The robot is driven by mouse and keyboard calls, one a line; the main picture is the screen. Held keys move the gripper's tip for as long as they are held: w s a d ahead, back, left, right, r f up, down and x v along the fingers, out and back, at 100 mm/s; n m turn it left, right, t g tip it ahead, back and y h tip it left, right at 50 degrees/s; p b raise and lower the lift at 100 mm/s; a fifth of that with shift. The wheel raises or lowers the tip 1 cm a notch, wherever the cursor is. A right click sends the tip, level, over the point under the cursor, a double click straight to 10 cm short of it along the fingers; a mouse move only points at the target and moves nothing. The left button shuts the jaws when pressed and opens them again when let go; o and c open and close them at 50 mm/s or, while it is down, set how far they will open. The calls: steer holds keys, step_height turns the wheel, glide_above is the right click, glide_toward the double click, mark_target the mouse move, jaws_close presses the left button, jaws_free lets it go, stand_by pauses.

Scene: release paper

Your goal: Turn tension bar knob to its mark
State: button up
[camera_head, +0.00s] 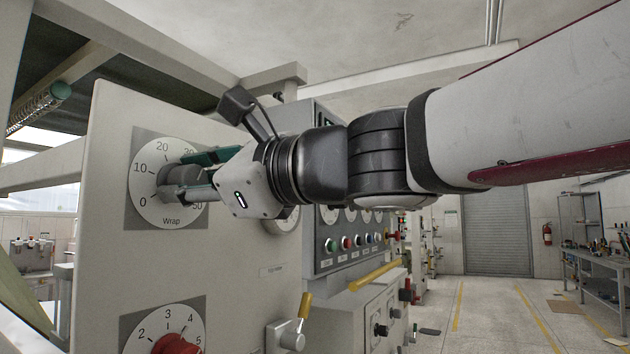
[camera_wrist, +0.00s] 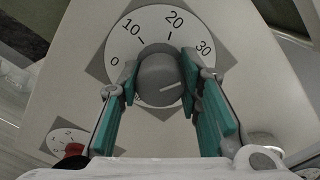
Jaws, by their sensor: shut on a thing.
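A grey round knob (camera_head: 181,178) sits at the centre of a white dial (camera_head: 150,207) labelled "Wrap", with numbers around its rim. My gripper (camera_head: 192,176) has its teal fingers on both sides of this knob and is shut on it. In the wrist view the knob (camera_wrist: 158,80) is between the fingers of my gripper (camera_wrist: 160,68), and a pale line on its face points to the right, toward the right finger. The numbers 0, 10, 20 and 30 show on the dial (camera_wrist: 150,22); its lower part is partly hidden. No "tension bar" label is readable.
A red knob (camera_head: 176,344) on a numbered dial is lower on the same panel (camera_head: 100,250). A yellow-tipped lever (camera_head: 305,305) sticks out at its right. A control box with coloured buttons (camera_head: 345,243) stands behind my gripper. The floor (camera_head: 500,315) at the right is mostly clear.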

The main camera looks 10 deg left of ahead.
steer(key=o, duration=1.2)
steer(key=v, duration=1.2)
steer(key=shift+f, duration=0.1)
steer(key=s+d+f+n+h, duration=0.2)
steer(key=d+f+n+h, duration=0.15)
steer(key=d+f, duration=0.4)
steer(key=s+d+f+n+g+h+p, duration=0.1)
steer(key=s+d+f+n+h, duration=0.25)
steer(key=f, duration=0.75)
steer(key=d+f+n+h, duration=0.3)
steer(key=d+f+h, duration=0.3)
steer(key=f, duration=0.4)
steer(key=s+d+f+n+h, duration=0.1)
steer(key=d+f, duration=0.1)
steer(key=d, duration=0.1)
steer(key=s+d+f+n+g+h, duration=0.1)
steer(key=s+d+f, duration=0.1)
steer(key=d, duration=0.2)
steer(key=s+d+f+n+h, duration=0.1)
steer(key=d+f+n, duration=0.1)
steer(key=d, duration=0.1)
steer(key=shift+s+d+f+g+h+p, duration=0.2)
steer(key=shift+s+g+h+p, duration=0.1)
steer(key=shift+p, duration=0.1)
